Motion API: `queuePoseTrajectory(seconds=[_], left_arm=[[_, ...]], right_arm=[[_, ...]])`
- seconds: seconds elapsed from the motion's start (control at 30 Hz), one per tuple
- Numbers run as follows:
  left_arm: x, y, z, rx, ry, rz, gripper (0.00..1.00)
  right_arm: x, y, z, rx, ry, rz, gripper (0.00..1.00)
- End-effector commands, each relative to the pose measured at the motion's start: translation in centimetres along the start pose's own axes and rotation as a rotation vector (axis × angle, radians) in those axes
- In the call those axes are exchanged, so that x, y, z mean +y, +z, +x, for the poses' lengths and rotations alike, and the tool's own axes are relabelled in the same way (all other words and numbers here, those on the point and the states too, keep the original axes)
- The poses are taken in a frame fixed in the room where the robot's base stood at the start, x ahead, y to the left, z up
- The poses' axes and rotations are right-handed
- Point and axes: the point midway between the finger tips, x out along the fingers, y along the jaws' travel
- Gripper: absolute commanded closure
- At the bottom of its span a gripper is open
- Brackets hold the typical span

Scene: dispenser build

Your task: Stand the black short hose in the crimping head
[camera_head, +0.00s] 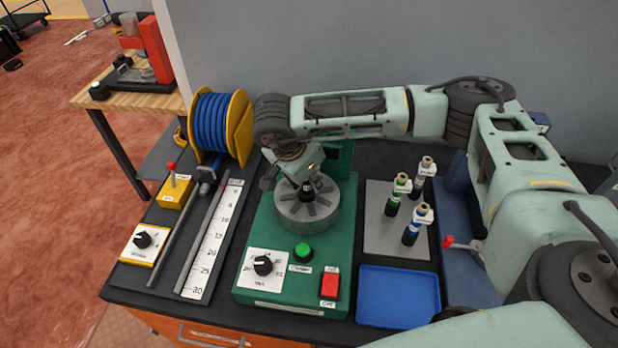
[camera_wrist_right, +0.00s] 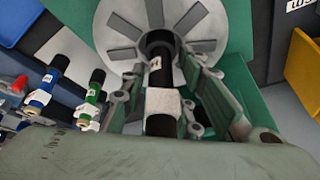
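The black short hose (camera_head: 307,188) stands upright at the centre of the grey slotted crimping head (camera_head: 300,215) on the green machine. In the right wrist view the black hose (camera_wrist_right: 160,45) carries a pale label and a whitish fitting, over the slotted disc (camera_wrist_right: 117,52). My right gripper (camera_head: 293,180) is low over the crimping head. Its fingers are on both sides of the hose and look spread, with gaps beside it. The hose's lower end is hidden inside the head. My left gripper is not in view.
A grey plate (camera_head: 380,240) right of the machine holds upright hoses, including a green (camera_head: 394,202) and a blue one (camera_head: 412,232). An empty blue tray (camera_head: 398,296) lies in front. A blue hose reel (camera_head: 220,125) and a ruler board (camera_head: 212,245) are at left.

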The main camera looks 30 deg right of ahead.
Motion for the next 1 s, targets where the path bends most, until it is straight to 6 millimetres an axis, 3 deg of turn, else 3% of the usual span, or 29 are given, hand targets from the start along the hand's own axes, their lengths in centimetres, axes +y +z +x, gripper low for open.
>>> queuePoseTrajectory(seconds=[0.27, 1.0], left_arm=[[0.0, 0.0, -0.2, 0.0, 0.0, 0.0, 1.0], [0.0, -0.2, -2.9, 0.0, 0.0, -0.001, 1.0]], right_arm=[[0.1, 0.0, -0.3, -0.001, 0.002, -0.002, 0.72], [0.0, 0.0, -6.3, -0.001, 0.0, -0.002, 0.72]])
